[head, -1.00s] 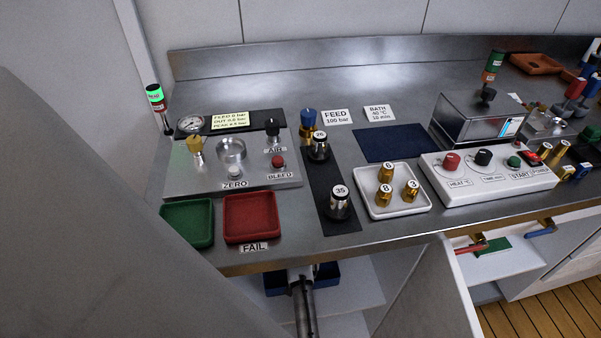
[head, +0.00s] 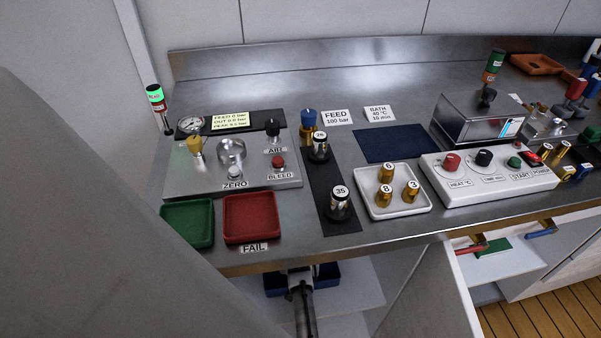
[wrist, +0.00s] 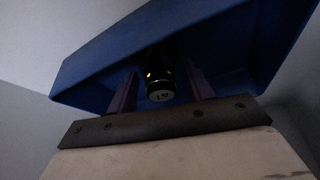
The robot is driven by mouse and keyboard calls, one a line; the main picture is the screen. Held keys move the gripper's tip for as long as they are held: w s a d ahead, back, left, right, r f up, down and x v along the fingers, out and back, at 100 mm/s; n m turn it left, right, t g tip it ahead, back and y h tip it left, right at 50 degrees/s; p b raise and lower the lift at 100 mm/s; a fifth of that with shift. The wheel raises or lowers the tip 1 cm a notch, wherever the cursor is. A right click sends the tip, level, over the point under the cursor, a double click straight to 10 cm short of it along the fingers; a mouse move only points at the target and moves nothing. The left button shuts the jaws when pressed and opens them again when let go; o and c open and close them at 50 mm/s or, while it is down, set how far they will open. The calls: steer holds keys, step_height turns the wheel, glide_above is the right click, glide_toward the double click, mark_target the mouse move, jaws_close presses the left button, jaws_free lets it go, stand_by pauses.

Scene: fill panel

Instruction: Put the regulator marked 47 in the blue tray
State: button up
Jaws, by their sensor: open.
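The blue tray (head: 328,274) is on the shelf below the bench, partly hidden by my arm and the bench edge. It fills much of the wrist view (wrist: 100,72). The dark regulator marked 47 (wrist: 160,88) shows in the wrist view within the tray's outline, its numbered end towards the camera and yellow marks on its side. My gripper (wrist: 160,82) is open, one finger on each side of the regulator with gaps between. In the head view my gripper (head: 300,277) is at the tray, its fingertips hidden. I cannot tell what the regulator's far end touches.
On the bench above are a green tray (head: 187,223), a red tray (head: 250,218), a regulator marked 35 (head: 339,205) and a white tray (head: 394,191) with small numbered brass parts. An open door (head: 432,285) stands right of the shelf.

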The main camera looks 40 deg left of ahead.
steer(key=shift+r, duration=0.1)
steer(key=v, duration=1.2)
steer(key=shift+s, duration=0.1)
